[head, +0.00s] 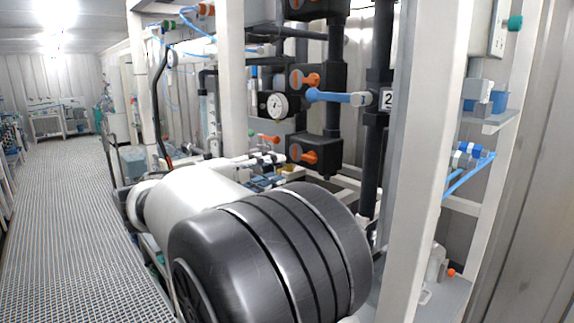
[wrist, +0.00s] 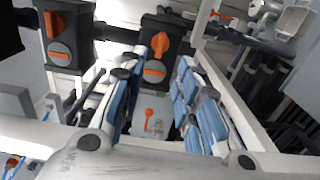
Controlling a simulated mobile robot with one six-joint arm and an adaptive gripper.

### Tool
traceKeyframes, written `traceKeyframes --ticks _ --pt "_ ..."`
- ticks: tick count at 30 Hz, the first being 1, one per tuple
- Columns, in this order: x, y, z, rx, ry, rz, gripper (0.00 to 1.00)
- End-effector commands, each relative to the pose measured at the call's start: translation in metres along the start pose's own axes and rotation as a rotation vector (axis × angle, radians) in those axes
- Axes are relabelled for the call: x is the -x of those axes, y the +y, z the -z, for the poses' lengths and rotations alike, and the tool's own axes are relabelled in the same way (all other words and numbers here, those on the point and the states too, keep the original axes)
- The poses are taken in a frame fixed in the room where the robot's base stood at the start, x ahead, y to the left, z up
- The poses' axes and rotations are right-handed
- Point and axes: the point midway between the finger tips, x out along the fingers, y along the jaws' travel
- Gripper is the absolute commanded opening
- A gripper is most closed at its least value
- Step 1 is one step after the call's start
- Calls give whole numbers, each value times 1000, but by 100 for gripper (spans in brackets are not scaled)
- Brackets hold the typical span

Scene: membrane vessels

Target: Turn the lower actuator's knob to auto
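The lower actuator (head: 331,148) is a black box with an orange knob (head: 296,151) on its face. Another black actuator (head: 325,78) with an orange knob is above it, and part of a third shows at the top edge. In the wrist view, one black actuator (wrist: 178,35) with an orange knob (wrist: 160,44) appears beyond and between my fingers. Another actuator (wrist: 70,18) is at upper left; I cannot tell which is the lower one. My gripper (wrist: 158,72) is open with blue-padded fingers apart and nothing between them. The knob's label is too small to read.
A pressure gauge (head: 277,105) and a blue valve handle (head: 330,96) sit by the actuators. A white frame post (head: 425,150) stands to their right, another (head: 231,80) to their left. A grated walkway (head: 60,220) is open at left.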

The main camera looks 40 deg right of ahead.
Motion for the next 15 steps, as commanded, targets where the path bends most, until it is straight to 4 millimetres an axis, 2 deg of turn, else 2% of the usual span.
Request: traceKeyframes --ticks 1,6,15 --pt "9 0 1 0 4 0 30" --pt "22 0 0 0 1 1 30" --pt "24 0 0 0 -1 1 30"
